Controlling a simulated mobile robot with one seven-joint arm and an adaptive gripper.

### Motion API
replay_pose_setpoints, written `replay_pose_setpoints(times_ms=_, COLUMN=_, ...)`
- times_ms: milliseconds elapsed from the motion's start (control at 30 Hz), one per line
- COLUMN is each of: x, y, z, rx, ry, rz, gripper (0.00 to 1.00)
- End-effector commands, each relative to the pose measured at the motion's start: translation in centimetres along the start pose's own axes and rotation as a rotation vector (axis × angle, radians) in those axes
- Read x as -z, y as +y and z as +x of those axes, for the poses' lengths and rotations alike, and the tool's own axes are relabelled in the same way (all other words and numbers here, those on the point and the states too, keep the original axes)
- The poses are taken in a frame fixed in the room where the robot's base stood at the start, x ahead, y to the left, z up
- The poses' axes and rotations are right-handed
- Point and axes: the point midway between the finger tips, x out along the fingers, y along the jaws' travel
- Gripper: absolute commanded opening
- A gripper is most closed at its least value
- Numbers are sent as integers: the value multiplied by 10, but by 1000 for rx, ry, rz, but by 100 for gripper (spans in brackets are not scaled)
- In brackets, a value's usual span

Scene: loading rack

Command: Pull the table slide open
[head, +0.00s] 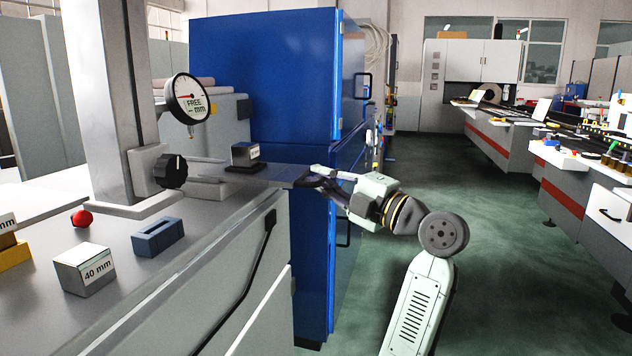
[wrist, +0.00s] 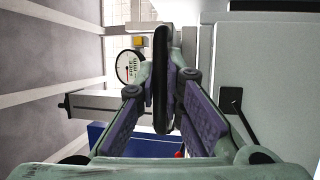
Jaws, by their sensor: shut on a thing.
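The table slide (head: 272,176) is a flat grey plate at the right end of the bench top, with a small dark block (head: 245,154) standing on it. Its right end reaches out past the bench's edge. My gripper (head: 318,181) is at that outer end, coming from the right. In the wrist view, both fingers are closed on a dark upright bar (wrist: 161,80), which appears to be the slide's handle. The handle is largely hidden by my gripper in the head view.
A dial gauge (head: 187,99) marked "FREE" hangs on a column above the bench. A black knob (head: 171,171), a 40 mm block (head: 84,270), a slotted blue-grey block (head: 158,237) and a red ball (head: 82,218) are nearby. A blue cabinet (head: 265,75) stands behind. The floor (head: 480,220) at right is clear.

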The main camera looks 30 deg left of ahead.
Motion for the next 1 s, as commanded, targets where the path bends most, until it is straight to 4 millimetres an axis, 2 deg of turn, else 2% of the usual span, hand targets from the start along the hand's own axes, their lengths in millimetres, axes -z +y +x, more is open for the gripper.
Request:
replay_pose_setpoints(times_ms=67, x=0, y=-1, z=0, rx=2, ry=1, rz=-1, gripper=0)
replay_pose_setpoints(times_ms=100, x=0, y=-1, z=1, rx=2, ry=1, rz=0, gripper=11)
replay_pose_setpoints(times_ms=200, x=0, y=-1, z=1, rx=2, ry=1, rz=0, gripper=17)
replay_pose_setpoints(times_ms=567, x=0, y=0, z=-2, rx=0, ry=0, rz=0, gripper=18)
replay_pose_setpoints(times_ms=733, x=-1, y=0, z=-25, rx=-1, ry=-4, rz=-2, gripper=18)
replay_pose_setpoints(times_ms=1000, x=-1, y=0, z=-84, rx=0, ry=-4, rz=-1, gripper=18)
